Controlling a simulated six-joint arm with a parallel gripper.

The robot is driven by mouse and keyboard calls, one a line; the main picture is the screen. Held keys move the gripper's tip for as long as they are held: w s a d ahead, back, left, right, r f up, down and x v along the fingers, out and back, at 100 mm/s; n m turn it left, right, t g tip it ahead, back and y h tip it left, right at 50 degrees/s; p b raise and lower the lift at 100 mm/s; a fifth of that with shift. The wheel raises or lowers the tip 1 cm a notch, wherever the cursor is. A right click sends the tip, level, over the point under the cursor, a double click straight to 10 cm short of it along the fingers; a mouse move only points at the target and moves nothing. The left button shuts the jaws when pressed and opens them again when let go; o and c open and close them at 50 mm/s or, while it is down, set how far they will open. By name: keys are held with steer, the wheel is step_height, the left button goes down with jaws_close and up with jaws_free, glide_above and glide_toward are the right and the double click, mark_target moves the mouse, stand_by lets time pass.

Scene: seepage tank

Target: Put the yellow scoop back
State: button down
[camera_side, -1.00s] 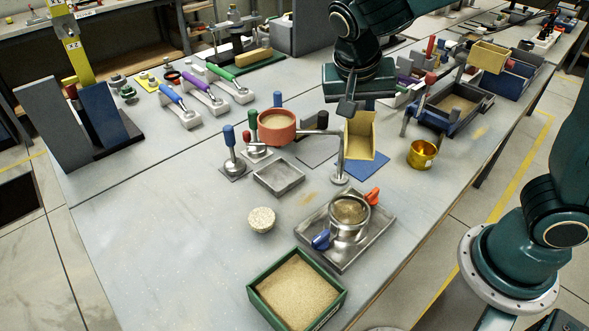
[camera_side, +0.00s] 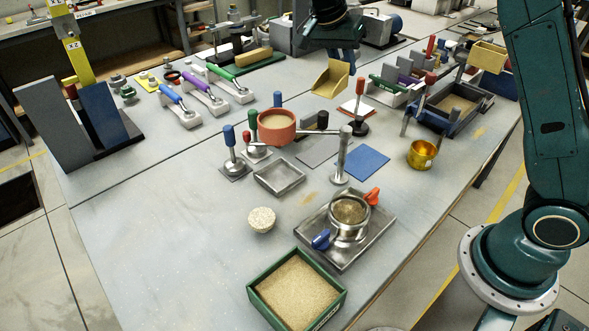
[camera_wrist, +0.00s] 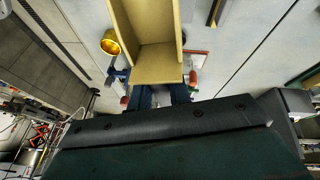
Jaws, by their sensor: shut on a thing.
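The yellow scoop (camera_side: 331,79) is an open, angular tray, held in the air over the far middle of the table. My gripper (camera_side: 344,56) is shut on it at its back, seen from the side camera. In the wrist view the scoop (camera_wrist: 157,62) fills the upper middle, with its open trough toward the camera and no contents visible. My gripper (camera_wrist: 160,95) shows just below the scoop; its fingertips are partly hidden.
A blue pad (camera_side: 367,163) and grey pad (camera_side: 317,151) lie mid-table beside a metal post (camera_side: 341,157). Another yellow tray (camera_side: 487,57) sits at right above blue bins. Coloured-handled tools (camera_side: 203,94) lie left.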

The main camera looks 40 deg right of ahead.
steer(key=shift+w+d+f+m+g, duration=0.15)
steer(key=shift+w+d+m, duration=0.3)
steer(key=shift+d, duration=0.3)
steer(key=shift+w+d+f+m+g, duration=0.2)
steer(key=shift+w+d+m, duration=0.15)
steer(key=shift+w+d, duration=0.25)
steer(key=shift+w+d+f+m+g, duration=0.15)
steer(key=shift+w+d+m, duration=0.25)
steer(key=shift+d, duration=0.45)
steer(key=shift+f, duration=0.15)
step_height(320, 180, down, 15)
steer(key=shift+f, duration=0.2)
steer(key=shift+f, duration=2.15)
steer(key=shift+f, duration=0.15)
steer(key=c, duration=1.3)
jaws_free()
